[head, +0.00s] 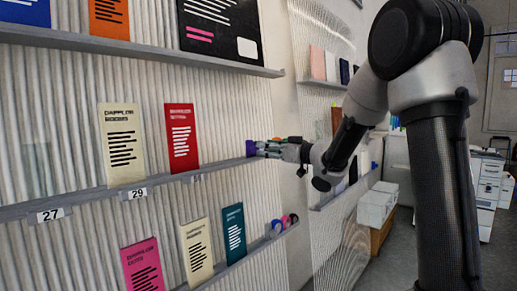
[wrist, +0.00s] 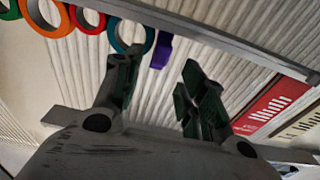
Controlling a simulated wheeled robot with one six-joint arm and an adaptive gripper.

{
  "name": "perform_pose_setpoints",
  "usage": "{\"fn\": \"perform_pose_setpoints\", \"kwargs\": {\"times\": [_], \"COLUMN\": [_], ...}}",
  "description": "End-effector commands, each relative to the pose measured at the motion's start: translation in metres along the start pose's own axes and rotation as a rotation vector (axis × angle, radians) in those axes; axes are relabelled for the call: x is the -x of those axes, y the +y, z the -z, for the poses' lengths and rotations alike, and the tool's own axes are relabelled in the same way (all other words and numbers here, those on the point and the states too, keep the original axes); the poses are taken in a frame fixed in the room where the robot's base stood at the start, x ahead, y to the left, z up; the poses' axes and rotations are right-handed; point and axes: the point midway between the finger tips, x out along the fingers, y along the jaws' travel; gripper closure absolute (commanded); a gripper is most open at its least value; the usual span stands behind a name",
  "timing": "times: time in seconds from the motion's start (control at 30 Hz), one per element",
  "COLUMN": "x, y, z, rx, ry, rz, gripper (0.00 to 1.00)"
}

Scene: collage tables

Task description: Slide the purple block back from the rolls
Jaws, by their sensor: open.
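The purple block (head: 250,148) stands on the middle wall shelf, to the right of the red card. It also shows in the wrist view (wrist: 161,51), close beside a teal roll (wrist: 149,36); I cannot tell if they touch. Red, orange and green rolls continue to the left in the wrist view. In the head view my gripper largely hides these rolls. My gripper (head: 272,150) is at the shelf's right end, just right of the block. In the wrist view its fingers (wrist: 162,66) are spread and empty, with the block showing beyond the gap between them.
The red card (head: 181,138) and a cream card (head: 122,145) stand on the same shelf (head: 96,198), left of the block. The shelf between red card and block is clear. A lower shelf holds cards and more rolls (head: 285,222). A mesh panel (head: 330,235) stands right.

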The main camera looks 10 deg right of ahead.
Motion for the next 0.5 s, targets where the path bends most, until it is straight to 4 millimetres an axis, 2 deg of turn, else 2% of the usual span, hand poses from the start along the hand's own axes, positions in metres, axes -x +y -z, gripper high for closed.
{"fn": "perform_pose_setpoints", "kwargs": {"times": [0.03, 0.2, 0.33, 0.5], "x": [-0.01, -0.035, -0.044, -0.046], "y": [-0.001, 0.0, 0.0, 0.001], "z": [0.0, 0.0, 0.0, 0.0], "rx": [0.0, 0.001, 0.0, 0.0], "ry": [0.0, 0.0, -0.001, -0.001], "rz": [0.003, 0.001, -0.001, -0.002], "gripper": [0.59, 0.59, 0.59, 0.59]}}
